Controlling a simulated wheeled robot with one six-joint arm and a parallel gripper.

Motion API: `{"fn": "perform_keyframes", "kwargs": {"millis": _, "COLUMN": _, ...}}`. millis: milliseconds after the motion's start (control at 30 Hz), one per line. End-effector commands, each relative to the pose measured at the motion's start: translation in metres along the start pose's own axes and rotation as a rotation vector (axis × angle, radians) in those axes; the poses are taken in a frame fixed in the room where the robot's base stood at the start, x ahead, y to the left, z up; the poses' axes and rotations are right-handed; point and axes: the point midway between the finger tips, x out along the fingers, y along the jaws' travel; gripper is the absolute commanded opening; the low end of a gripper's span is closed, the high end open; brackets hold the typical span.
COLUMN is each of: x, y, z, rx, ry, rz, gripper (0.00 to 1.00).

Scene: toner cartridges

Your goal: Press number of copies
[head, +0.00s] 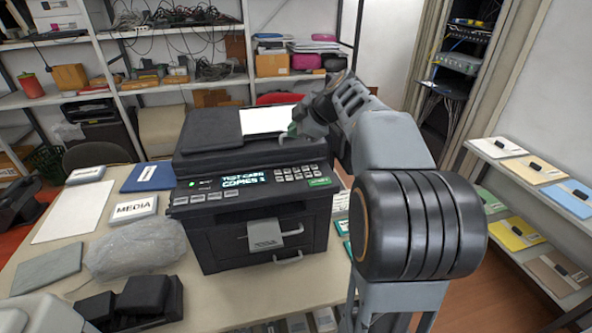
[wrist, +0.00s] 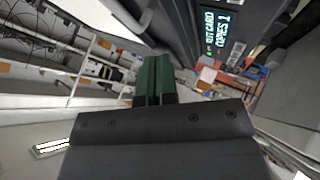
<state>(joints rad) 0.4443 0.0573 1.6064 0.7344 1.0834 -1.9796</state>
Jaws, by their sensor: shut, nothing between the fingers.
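A black copier (head: 255,238) stands on the table. Its lit display (head: 243,181) reads "TEST CARD" and "COPIES 1". A keypad (head: 295,174) of small pale keys is right of the display, with a green key (head: 320,182) at its right end. The wrist view also shows the display (wrist: 223,38), turned on its side, at the upper right. My gripper (head: 292,130) is above the rear right of the copier, behind the keypad, apart from the keys. In the wrist view its green fingers (wrist: 154,78) are together and empty.
A white sheet (head: 264,120) lies on the copier's top. A MEDIA box (head: 134,209), a plastic bag (head: 137,247) and a blue folder (head: 148,177) lie left of the copier. Shelves stand behind and at the right. My arm covers the area right of the copier.

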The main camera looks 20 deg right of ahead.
Motion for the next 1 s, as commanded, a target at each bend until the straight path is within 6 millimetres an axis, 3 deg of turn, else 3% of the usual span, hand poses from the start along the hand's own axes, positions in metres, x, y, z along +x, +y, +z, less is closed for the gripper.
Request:
{"fn": "perform_keyframes", "kwargs": {"millis": 367, "x": 0.019, "y": -0.014, "z": 0.014, "rx": 0.001, "ry": -0.001, "rz": 0.000, "gripper": 0.00}}
{"fn": "perform_keyframes", "kwargs": {"millis": 733, "x": 0.053, "y": -0.039, "z": 0.038, "rx": 0.001, "ry": -0.001, "rz": 0.001, "gripper": 0.00}}
{"fn": "perform_keyframes", "kwargs": {"millis": 1000, "x": 0.061, "y": -0.045, "z": 0.045, "rx": 0.000, "ry": -0.001, "rz": 0.001, "gripper": 0.00}}
